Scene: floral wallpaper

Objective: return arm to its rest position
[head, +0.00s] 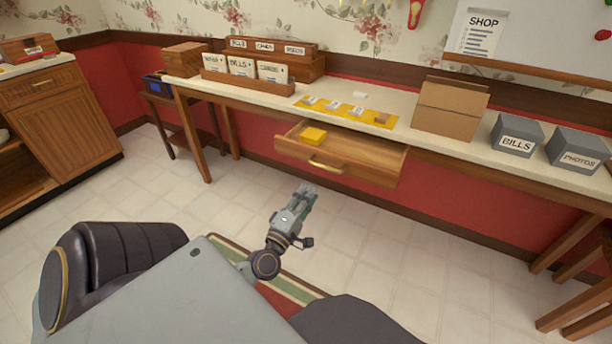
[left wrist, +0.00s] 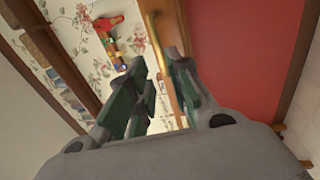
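My left gripper (head: 302,194) is raised over the tiled floor in front of the desk, apart from the open drawer (head: 345,158). In the left wrist view its two green-padded fingers (left wrist: 160,90) stand apart with nothing between them. A yellow block (head: 314,135) lies inside the drawer at its left end. The drawer's brass handle (head: 326,165) shows on its front. My right gripper is not in view.
The long desk (head: 405,138) holds a letter sorter (head: 247,78), a yellow mat (head: 322,105), a cardboard box (head: 450,107), a grey bills box (head: 516,135) and a photos box (head: 577,150). A wooden cabinet (head: 60,115) stands at left.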

